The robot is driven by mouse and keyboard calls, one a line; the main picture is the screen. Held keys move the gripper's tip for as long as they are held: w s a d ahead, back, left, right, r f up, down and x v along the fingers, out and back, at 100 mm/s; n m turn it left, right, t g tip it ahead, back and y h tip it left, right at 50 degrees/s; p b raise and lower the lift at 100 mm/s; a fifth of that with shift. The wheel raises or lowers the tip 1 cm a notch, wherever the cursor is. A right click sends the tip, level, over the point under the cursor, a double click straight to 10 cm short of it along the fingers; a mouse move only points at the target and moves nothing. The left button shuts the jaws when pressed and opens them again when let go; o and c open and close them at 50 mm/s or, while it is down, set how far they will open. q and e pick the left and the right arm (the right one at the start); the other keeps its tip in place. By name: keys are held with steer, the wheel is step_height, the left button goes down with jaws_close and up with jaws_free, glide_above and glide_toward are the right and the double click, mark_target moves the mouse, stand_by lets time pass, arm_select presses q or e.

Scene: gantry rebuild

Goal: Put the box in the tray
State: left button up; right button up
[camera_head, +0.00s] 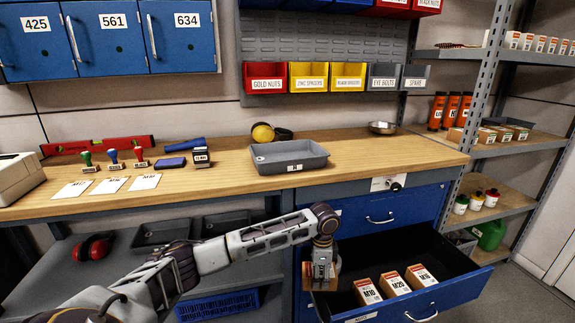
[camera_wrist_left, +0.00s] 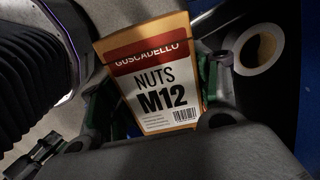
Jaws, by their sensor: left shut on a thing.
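My left gripper (camera_head: 322,283) points down at the left end of the open drawer. It is shut on an orange and white box (camera_head: 306,275), mostly hidden by the gripper in the head view. In the left wrist view the box (camera_wrist_left: 160,80) reads "NUTS M12" and sits between the green-edged fingers (camera_wrist_left: 155,110). The grey tray (camera_head: 312,163) stands empty on the wooden workbench, above and behind the gripper. My right gripper is not in view.
The open drawer (camera_head: 452,262) holds several similar boxes (camera_head: 397,283) right of the gripper. A white roll (camera_wrist_left: 262,50) lies beside the held box. Stamps (camera_head: 113,158) and cards (camera_head: 109,185) lie left on the workbench; a metal bowl (camera_head: 382,127) stands right.

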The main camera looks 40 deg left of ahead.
mark_target(336, 274)
arm_select(q)
steer(key=d+n, duration=0.1)
steer(key=n, duration=0.1)
steer(key=n+b, duration=0.1)
steer(key=w+d+n, duration=0.1)
steer(key=n, duration=0.1)
steer(key=shift+d+f+n, duration=0.2)
steer(key=shift+d+n, duration=0.1)
steer(key=shift+d, duration=0.05)
steer(key=shift+w+d+f+n+b, duration=0.1)
steer(key=shift+d+n+b, duration=0.25)
steer(key=shift+n, duration=0.4)
steer(key=shift+w+d+r+n+b, duration=0.15)
steer(key=shift+d+n, duration=0.25)
steer(key=shift+n, duration=0.4)
steer(key=shift+d+f+n+b, duration=0.15)
steer(key=shift+d+n+b, duration=0.2)
steer(key=shift+n, duration=0.4)
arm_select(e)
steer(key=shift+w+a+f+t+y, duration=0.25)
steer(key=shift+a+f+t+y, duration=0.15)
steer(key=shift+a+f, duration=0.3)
arm_select(q)
steer(key=shift+d+n, duration=0.25)
steer(key=shift+n, duration=0.25)
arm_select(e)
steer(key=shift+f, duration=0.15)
